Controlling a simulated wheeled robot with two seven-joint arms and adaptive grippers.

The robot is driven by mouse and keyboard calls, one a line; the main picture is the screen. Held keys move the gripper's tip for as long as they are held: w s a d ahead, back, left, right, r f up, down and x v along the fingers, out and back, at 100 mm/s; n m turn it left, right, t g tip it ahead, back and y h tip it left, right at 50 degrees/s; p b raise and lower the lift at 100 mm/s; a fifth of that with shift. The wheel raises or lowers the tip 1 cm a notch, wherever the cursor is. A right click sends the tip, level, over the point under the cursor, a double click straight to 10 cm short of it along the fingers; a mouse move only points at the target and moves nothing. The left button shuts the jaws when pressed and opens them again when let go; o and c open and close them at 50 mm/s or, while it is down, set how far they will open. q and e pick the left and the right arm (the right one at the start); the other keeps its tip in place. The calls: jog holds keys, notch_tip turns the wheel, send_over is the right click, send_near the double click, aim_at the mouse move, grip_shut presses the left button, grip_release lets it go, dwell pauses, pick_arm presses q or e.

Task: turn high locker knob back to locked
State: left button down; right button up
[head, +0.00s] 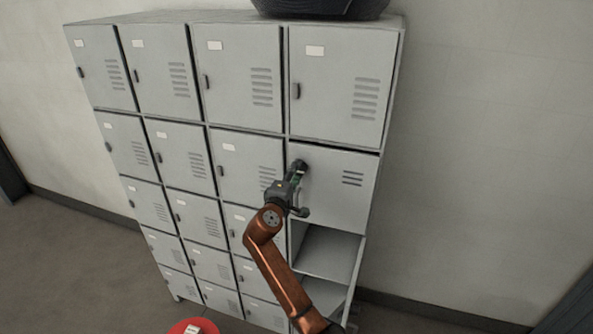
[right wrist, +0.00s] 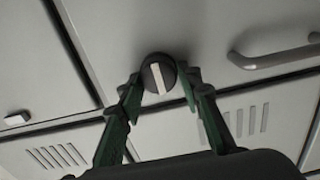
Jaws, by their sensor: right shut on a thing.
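The locker knob is a round dark knob (right wrist: 158,74) with a pale bar across its face. In the right wrist view the bar runs nearly upright, leaning slightly. The knob sits on a grey locker door (head: 345,190) in the right-hand column, second row from the top; that door looks shut. My right gripper (head: 299,168) is at the door's upper left and hides most of the knob in the head view. In the right wrist view its green fingers (right wrist: 161,80) are shut on the knob, one on each side. My left gripper is not in view.
A bar handle (right wrist: 275,55) is to the right of the knob in the right wrist view. Below the door is an open compartment (head: 328,252). Other grey lockers stand to the left. A dark round object (head: 320,8) rests on top. A red round object (head: 180,328) is at the bottom.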

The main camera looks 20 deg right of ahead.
dwell(0.4)
jog(key=o, duration=1.2)
jog(key=shift+c, duration=0.2)
jog(key=v, duration=1.2)
